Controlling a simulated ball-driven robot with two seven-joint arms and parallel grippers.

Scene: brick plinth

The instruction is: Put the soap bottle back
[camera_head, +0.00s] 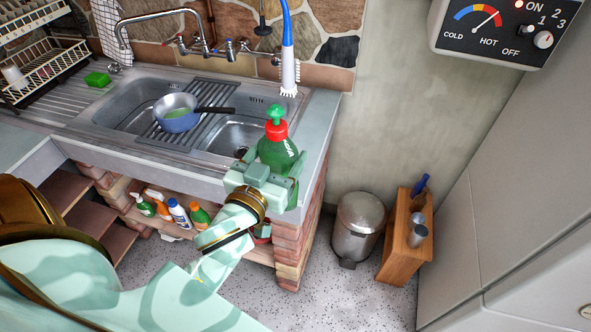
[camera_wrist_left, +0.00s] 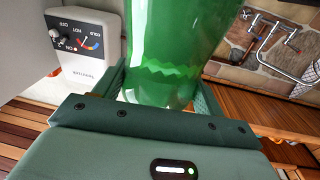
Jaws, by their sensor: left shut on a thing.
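The green soap bottle (camera_head: 279,148) with a red collar and green pump top is upright in the head view, in front of the sink's right end. My left gripper (camera_head: 270,182) is shut on its lower part. In the left wrist view the green bottle (camera_wrist_left: 175,50) fills the middle, between the fingers of my left gripper (camera_wrist_left: 160,92). My right gripper is not in view.
The sink (camera_head: 135,103) holds a pan (camera_head: 177,112) on a rack. A blue-handled brush (camera_head: 288,60) stands at the sink's back right. Several bottles (camera_head: 178,212) stand on the shelf below. A bin (camera_head: 357,225) and wooden caddy (camera_head: 400,250) are on the floor at right.

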